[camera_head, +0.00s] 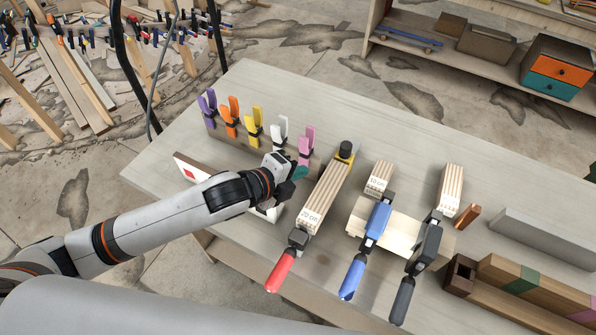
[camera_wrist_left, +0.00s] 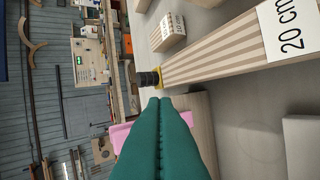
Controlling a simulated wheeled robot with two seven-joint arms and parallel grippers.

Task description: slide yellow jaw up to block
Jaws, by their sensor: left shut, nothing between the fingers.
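The yellow jaw (camera_head: 344,157), with a black knob on it, is at the far end of the striped 20 cm block (camera_head: 326,192). The red-handled clamp (camera_head: 281,270) shows at the block's near end. In the left wrist view the yellow jaw (camera_wrist_left: 158,76) is close to the block's end (camera_wrist_left: 225,52); I cannot tell whether they touch. My left gripper (camera_head: 300,172) is left of the block, its teal fingers shut and empty. In the left wrist view the fingertips (camera_wrist_left: 165,101) appear just below the jaw. My right gripper is out of view.
A rack (camera_head: 232,133) with purple, orange, yellow, white and pink clips stands behind my left gripper. Clamps with blue (camera_head: 353,278) and black (camera_head: 402,299) handles and more striped blocks (camera_head: 451,187) lie to the right. The table's far middle (camera_head: 330,105) is clear.

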